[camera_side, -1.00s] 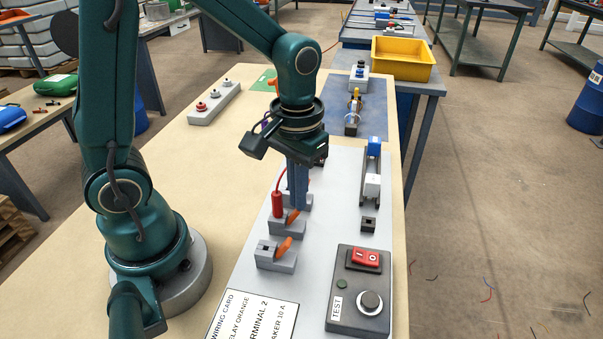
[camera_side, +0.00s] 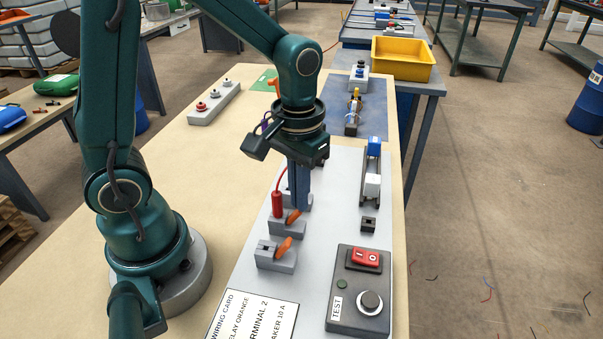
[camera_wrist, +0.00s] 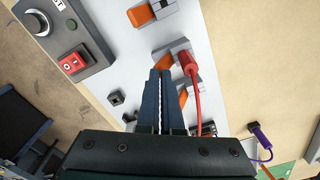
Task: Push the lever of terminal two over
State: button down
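Several grey terminal blocks with orange levers stand in a row on the grey board. The middle block (camera_side: 287,229) has a red plug (camera_side: 277,199) with a red wire in it, and its orange lever (camera_side: 293,216) slants up. The plug also shows in the wrist view (camera_wrist: 187,62). The near block (camera_side: 275,259) has a slanted orange lever (camera_side: 284,244). Contact with a lever cannot be told.
A printed card (camera_side: 254,312) reading "TERMINAL 2" lies at the front. A test box (camera_side: 358,302) with a red switch stands at the right. A rail with blue and white parts (camera_side: 371,175) and a small black socket (camera_side: 368,224) stand right of the gripper.

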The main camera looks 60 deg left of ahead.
jog(key=shift+s, duration=0.1)
jog(key=shift+r, duration=2.5)
jog(key=shift+r, duration=0.1)
notch_tip(320, 180, up, 5)
jog(key=s+f+m+t, duration=0.1)
jog(key=s+m+t, duration=0.2)
jog(key=s+t, duration=0.2)
jog(key=shift+s+d+t, duration=0.2)
jog(key=shift+s+t, duration=0.1)
jog(key=shift+s, duration=0.6)
